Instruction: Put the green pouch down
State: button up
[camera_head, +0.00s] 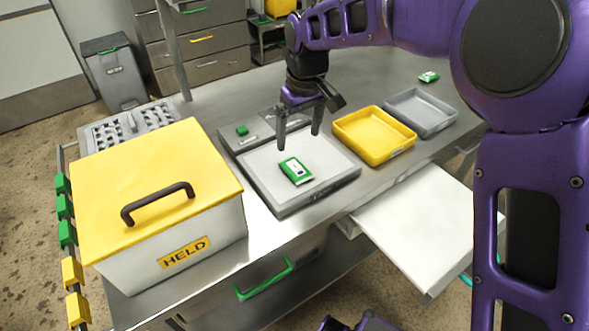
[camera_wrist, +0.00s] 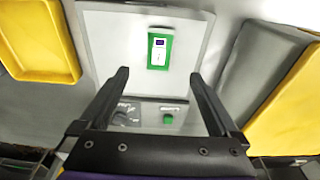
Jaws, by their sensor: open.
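The green pouch (camera_head: 296,170) has a white label and lies flat on the pale plate of a grey bench device (camera_head: 330,178). In the wrist view the pouch (camera_wrist: 160,50) lies beyond my fingertips, on the white plate (camera_wrist: 110,50). My gripper (camera_head: 299,141) is above the plate, close behind the pouch and apart from it. Its two fingers are spread with nothing between them; they also show in the wrist view (camera_wrist: 158,75). A second green pouch (camera_head: 428,76) lies at the far right of the bench.
A yellow tray (camera_head: 403,150) and a grey tray (camera_head: 450,124) stand right of the device. A white box with yellow lid (camera_head: 150,185), marked HELD, stands left. A perforated metal tray (camera_head: 92,137) is behind it. A white drawer or shelf (camera_head: 420,225) juts out at front right.

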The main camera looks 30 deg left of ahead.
aim_at(295, 166)
jog(key=f, duration=0.3)
jog(key=a+f, duration=0.1)
jog(key=f, duration=0.3)
jog(key=w+f, duration=0.1)
jog(key=f, duration=0.3)
jog(key=shift+a, duration=0.3)
grip_shut()
